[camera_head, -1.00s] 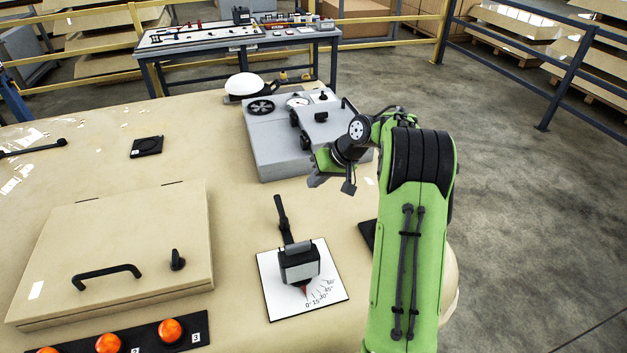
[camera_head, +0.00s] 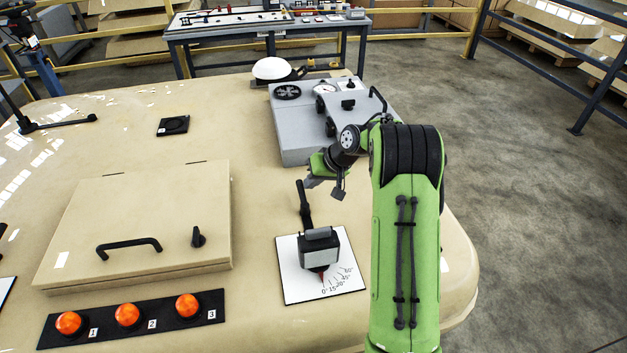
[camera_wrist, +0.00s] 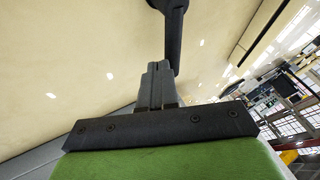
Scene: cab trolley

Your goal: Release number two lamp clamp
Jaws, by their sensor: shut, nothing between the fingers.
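Three orange lamps sit in a row on a black strip (camera_head: 98,331) at the lower left of the head view. The number two lamp (camera_head: 127,315) is the middle one, with a "2" label (camera_head: 152,324) to its right. I cannot make out a separate clamp on it. My gripper (camera_head: 309,183) is well up and right of the lamps, over the lever-and-dial plate. In the wrist view my gripper (camera_wrist: 157,72) has its two fingers together, with nothing between them. A dark rod (camera_wrist: 173,35) shows just beyond the fingertips; I cannot tell whether they touch.
A lever block (camera_head: 319,249) stands on a white angle-scale plate (camera_head: 345,286). A beige hinged lid (camera_head: 140,215) with a black handle (camera_head: 129,246) lies behind the lamps. A grey box (camera_head: 300,135) stands behind my gripper.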

